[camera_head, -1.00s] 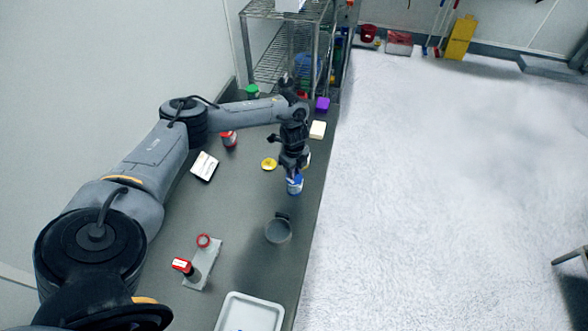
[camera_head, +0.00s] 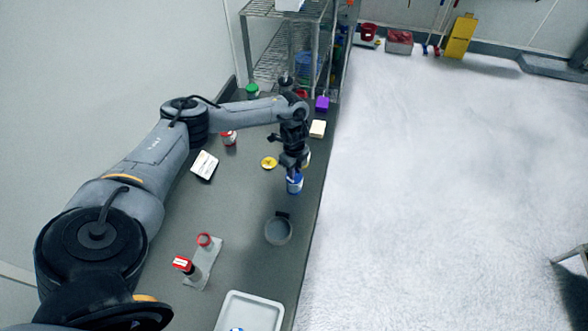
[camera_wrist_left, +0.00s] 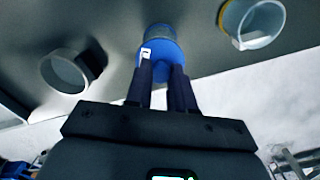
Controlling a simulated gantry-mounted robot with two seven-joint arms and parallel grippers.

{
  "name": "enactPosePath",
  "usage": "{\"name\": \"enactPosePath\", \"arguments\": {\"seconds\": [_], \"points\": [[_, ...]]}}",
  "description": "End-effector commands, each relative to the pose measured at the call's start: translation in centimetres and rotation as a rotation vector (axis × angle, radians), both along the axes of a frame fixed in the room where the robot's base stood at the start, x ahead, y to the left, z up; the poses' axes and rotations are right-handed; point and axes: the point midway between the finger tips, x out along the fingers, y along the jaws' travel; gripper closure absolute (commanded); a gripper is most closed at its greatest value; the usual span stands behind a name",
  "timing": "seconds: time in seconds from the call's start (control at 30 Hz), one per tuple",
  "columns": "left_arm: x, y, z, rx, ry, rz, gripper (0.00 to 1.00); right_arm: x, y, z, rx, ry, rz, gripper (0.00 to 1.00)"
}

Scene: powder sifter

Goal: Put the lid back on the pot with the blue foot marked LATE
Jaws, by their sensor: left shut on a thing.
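My left gripper (camera_head: 294,171) points down over the bench and is shut on a blue pot (camera_head: 295,186). In the left wrist view the blue pot (camera_wrist_left: 160,50) is at the fingertips and shows a small white label. Its marking is too small to read, and I cannot tell whether its top is covered. A blue piece (camera_head: 236,329) shows at the bottom edge, in the pale tray (camera_head: 263,299); only part of it is in frame. My right gripper is not in view.
A grey cup with a handle (camera_head: 279,230) stands in front of the blue pot.

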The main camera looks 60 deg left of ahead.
Motion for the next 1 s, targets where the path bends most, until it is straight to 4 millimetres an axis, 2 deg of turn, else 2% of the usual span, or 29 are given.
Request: {"name": "enactPosePath", "arguments": {"seconds": [1.0], "points": [[-0.01,0.02,0.04,0.000,0.000,0.002,1.00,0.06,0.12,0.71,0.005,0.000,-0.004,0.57]]}}
